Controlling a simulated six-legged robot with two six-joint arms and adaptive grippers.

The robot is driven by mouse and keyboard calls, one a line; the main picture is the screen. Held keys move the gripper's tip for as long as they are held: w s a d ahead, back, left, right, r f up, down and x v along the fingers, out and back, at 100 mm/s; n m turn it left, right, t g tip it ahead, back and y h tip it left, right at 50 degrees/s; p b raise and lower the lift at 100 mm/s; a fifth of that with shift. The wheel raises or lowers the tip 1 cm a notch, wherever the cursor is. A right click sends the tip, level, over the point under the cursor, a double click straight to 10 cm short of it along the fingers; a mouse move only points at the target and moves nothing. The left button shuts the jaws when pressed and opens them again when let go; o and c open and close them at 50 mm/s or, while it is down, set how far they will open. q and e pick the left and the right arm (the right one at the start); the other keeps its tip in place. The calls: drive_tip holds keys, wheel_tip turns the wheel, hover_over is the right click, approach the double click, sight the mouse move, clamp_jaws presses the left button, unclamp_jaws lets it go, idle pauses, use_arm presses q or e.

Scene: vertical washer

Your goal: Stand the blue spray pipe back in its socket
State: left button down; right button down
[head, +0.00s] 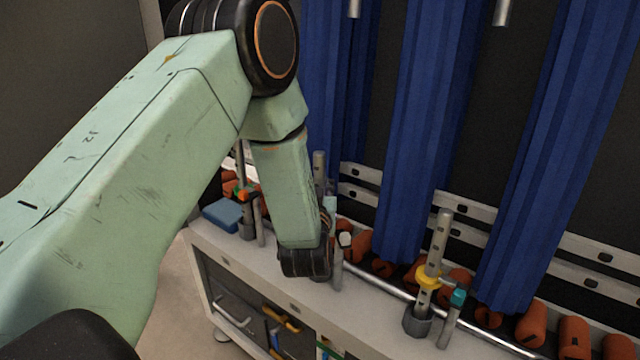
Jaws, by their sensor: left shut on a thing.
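My left arm comes in from the left and bends down over the counter. Its forearm hides most of my left gripper (327,222), which is shut on the blue spray pipe (319,168). The pipe's grey upper end shows beside the forearm, looking roughly upright, with a pale blue piece lower down. Its lower end and its socket are hidden behind my wrist, so I cannot tell whether the pipe is seated. A short white-capped post (342,262) stands just right of my wrist. My right gripper is not in view.
A pipe with a yellow ring (428,277) stands in a dark socket (417,321) at right, beside a teal-capped post (451,318). An orange-marked pipe (240,160) and a blue block (223,214) are at left. Blue brushes (425,130) and orange rollers (531,323) line the back.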

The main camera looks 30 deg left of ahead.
use_arm(q)
drive_tip(key=shift+f+b, duration=1.05)
drive_tip(key=shift+f, duration=0.55)
drive_tip(key=c, duration=1.1)
unclamp_jaws()
drive_tip(key=shift+f, duration=0.1)
drive_tip(key=shift+v, duration=6.05)
